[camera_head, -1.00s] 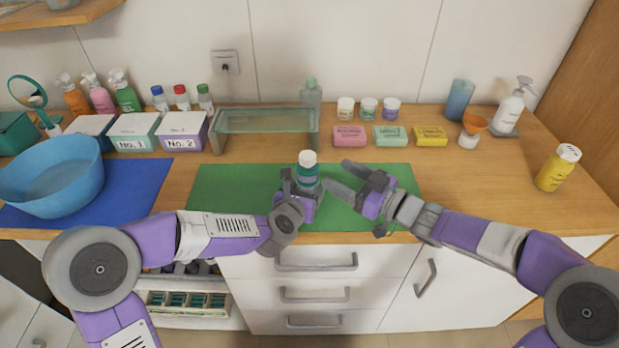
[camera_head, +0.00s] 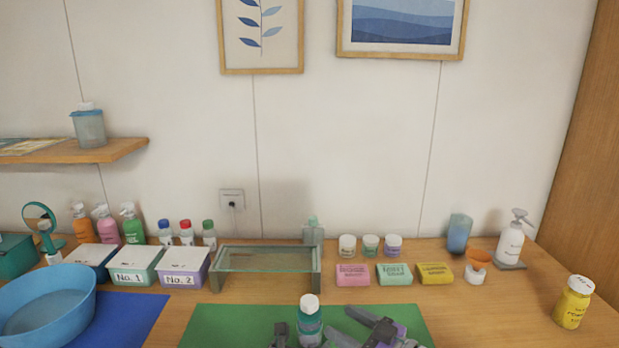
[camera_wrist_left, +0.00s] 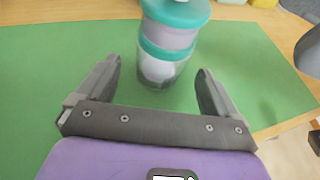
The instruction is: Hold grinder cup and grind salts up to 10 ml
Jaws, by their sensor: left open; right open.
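The grinder cup (camera_head: 310,322), a small clear-and-teal vessel with a white top, stands upright on the green mat (camera_head: 230,325). In the left wrist view the grinder cup (camera_wrist_left: 168,40) stands just ahead of my open left gripper (camera_wrist_left: 158,78), its base close to the fingertips with gaps on both sides. In the head view my left gripper (camera_head: 303,337) is at the bottom edge, mostly cut off, beside the cup. My right gripper (camera_head: 345,327) is open and empty just right of the cup, partly cut off. Any salt inside the cup is too small to make out.
A glass stand (camera_head: 268,260) is behind the cup. Soaps (camera_head: 394,274) and small jars (camera_head: 371,246) stand behind the mat. Boxes (camera_head: 134,265) and a blue bowl (camera_head: 45,310) are at left. A yellow bottle (camera_head: 572,302) is at right, with bare counter before it.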

